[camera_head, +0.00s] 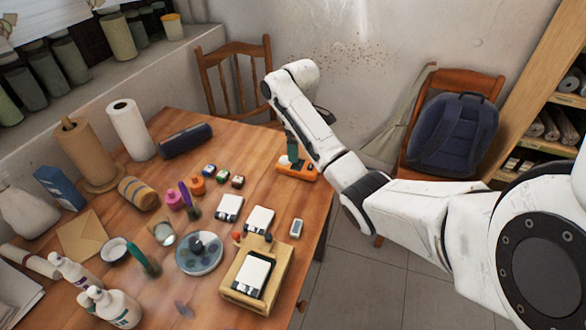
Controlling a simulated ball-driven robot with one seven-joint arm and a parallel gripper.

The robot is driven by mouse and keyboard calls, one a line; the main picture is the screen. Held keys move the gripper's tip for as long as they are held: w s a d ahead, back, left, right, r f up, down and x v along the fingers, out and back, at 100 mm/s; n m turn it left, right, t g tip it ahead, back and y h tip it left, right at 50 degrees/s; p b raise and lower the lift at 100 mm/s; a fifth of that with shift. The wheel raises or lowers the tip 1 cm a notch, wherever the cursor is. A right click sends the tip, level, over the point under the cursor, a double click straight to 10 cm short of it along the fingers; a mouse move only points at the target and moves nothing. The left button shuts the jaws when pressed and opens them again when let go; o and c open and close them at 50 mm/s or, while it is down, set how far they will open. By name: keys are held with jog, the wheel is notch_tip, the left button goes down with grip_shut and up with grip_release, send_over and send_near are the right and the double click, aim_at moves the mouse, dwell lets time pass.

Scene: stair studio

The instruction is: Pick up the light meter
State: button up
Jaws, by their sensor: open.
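A small pale handheld device with a grey screen (296,228) lies on the wooden table (262,150) near its right edge; it looks like the light meter, but it is too small to be sure. My gripper (292,152) points down at the far right of the table, well beyond that device, and is open. It is partly hidden by my arm. An orange object with dark and white parts (297,172) lies right below my gripper; whether they touch I cannot tell.
White-topped blocks (259,219) and a wooden tray (282,277) stand left of the pale device. A glass dish (199,262), bottles (113,310), a paper roll (131,130) and a dark cylinder (186,140) fill the left. Chairs (236,78) stand behind and to the right.

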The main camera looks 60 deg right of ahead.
aim_at(298, 166)
jog(key=f, duration=0.8)
jog(key=shift+w+f, duration=0.2)
jog(key=shift+w, duration=0.05)
jog(key=c, duration=1.2)
jog(key=shift+r, duration=0.1)
jog(key=shift+c, duration=0.6)
jog(key=shift+r, duration=0.1)
